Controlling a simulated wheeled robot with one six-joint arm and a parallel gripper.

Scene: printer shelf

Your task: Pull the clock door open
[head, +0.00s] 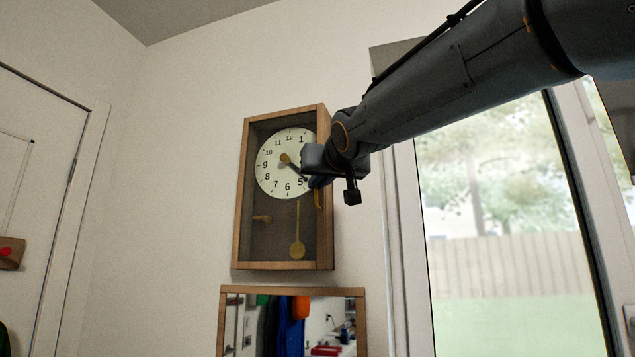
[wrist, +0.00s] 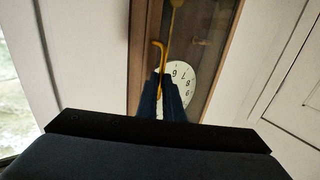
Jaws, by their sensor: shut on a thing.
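The wall clock (head: 283,266) has a wooden frame, a white dial (head: 272,172) and a brass pendulum (head: 297,250) behind its door. The door looks flush with the case. A brass-yellow door handle (head: 317,199) is on the door's right edge, partly hidden by my gripper in the head view. My gripper (head: 317,182) reaches in from the right. In the wrist view, its two dark fingers (wrist: 161,82) are closed around the straight part of the handle (wrist: 163,52), whose hooked end sticks out past the fingertips.
A wood-framed mirror (head: 290,290) hangs just below the clock. A large window (head: 500,200) is to the right and a white door (head: 35,190) to the left. The wall left of the clock is bare.

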